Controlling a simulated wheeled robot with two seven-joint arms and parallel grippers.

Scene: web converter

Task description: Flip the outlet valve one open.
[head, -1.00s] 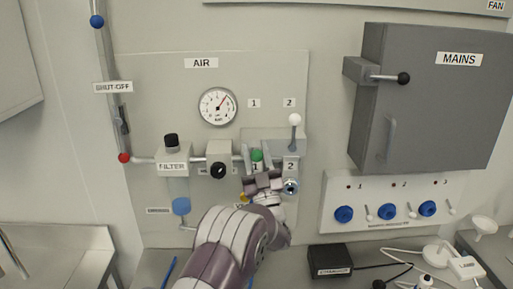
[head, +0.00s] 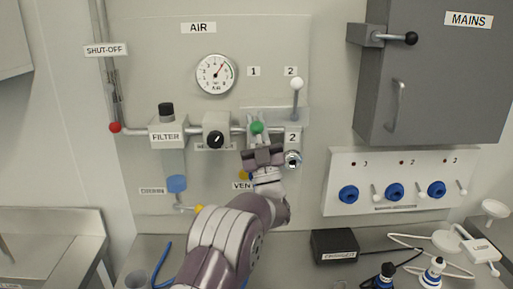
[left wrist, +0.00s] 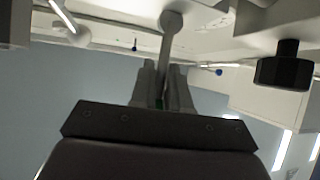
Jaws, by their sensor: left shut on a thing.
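The outlet valve one lever ends in a green knob (head: 257,127), below the label 1 on the air panel (head: 324,100). My left gripper (head: 257,140) reaches it from below and in front. The grey lever stem (left wrist: 168,50) runs from there to a rounded end. The gripper hides the plate under valve one. The outlet two lever stands upright with a white knob (head: 297,84). My right gripper is not in view.
The pressure gauge (head: 215,74), filter (head: 167,132) and black regulator knob (head: 215,140) are to the left. The grey mains box (head: 430,80) juts out at the right. A black charger box (head: 334,245) and cables lie on the bench below.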

